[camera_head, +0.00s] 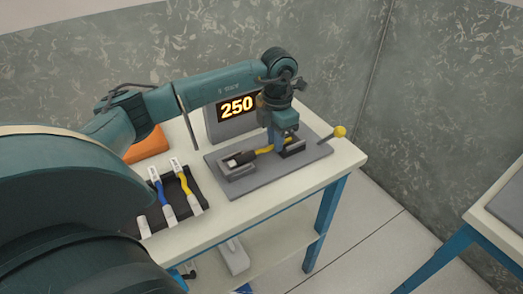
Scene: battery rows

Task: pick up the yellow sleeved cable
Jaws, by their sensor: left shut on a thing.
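A yellow sleeved cable (266,151) lies across the grey test fixture (222,158) on the table, between a block on the left and a dark clamp on the right. My left gripper (283,146) points down at the cable's right part and is shut on it; the fingertips partly hide that end. The cable's left end sits at the left block. A second yellow sleeved cable (184,184) with white ends lies in the black rack (188,210) to the left. My right gripper is not in view.
A blue sleeved cable (161,190) and a white-ended one lie in the rack. A display reading 250 (237,106) stands behind the fixture. A yellow-knobbed lever (339,131) sticks out at the right. An orange object (147,145) lies behind the rack. The table's front right is clear.

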